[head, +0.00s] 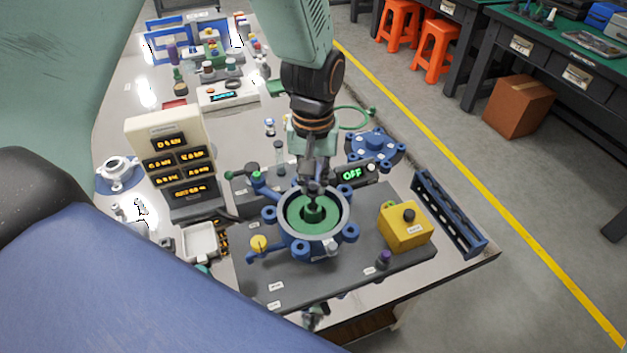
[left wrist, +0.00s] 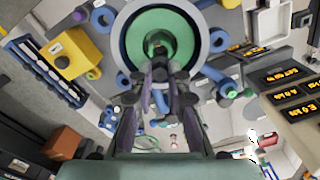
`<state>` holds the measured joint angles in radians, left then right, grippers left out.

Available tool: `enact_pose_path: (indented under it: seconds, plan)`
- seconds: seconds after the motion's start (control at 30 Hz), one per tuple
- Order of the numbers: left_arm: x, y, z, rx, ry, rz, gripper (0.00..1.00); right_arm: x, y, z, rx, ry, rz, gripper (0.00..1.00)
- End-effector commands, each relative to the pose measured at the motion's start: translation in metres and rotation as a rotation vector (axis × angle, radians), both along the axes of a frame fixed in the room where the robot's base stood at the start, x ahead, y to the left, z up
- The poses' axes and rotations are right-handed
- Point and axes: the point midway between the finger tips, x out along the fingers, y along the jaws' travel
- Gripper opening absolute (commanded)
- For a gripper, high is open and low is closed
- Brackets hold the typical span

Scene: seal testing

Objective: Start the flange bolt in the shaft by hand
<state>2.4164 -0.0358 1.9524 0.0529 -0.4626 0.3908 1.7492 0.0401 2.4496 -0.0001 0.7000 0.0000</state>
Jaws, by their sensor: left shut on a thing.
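A round blue housing with lugs (head: 348,215) stands on a dark grey base plate. A green disc with a central shaft (head: 298,210) sits inside its pale ring. My left gripper (head: 314,183) points down over the shaft's middle and is shut on a small dark part, which looks like the flange bolt. In the left wrist view, its fingers (left wrist: 158,78) close in front of the green disc (left wrist: 181,38), and the dark bolt (left wrist: 157,46) shows at the centre. I cannot tell whether its thread is in the shaft. My right gripper is not in view.
A yellow box with a black button (head: 405,232) stands right of the housing. A small OFF display (head: 352,174) and a blue flange (head: 375,147) lie behind it. A readout panel (head: 170,155) stands left. A blue slotted rail (head: 448,214) lies near the right table edge.

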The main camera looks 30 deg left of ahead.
Motion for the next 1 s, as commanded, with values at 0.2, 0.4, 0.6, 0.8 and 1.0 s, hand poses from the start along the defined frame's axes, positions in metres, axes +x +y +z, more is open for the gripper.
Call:
enact_pose_path:
  seconds: [0.2,0.4,0.6,0.8,1.0]
  plan:
    - [0.003,0.0,-0.001,0.001,-0.002,0.212,0.0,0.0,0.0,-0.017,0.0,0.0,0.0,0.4]
    - [0.004,0.0,0.005,0.002,0.001,0.4,0.0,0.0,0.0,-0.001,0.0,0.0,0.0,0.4]
    - [0.004,0.0,0.006,0.003,0.0,0.608,0.0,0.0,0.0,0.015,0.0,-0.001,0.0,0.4]
    - [0.004,0.0,0.005,0.004,0.001,0.808,0.0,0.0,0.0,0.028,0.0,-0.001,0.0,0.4]
    - [0.004,0.0,0.003,0.004,0.0,0.927,0.0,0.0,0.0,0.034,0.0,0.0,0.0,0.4]
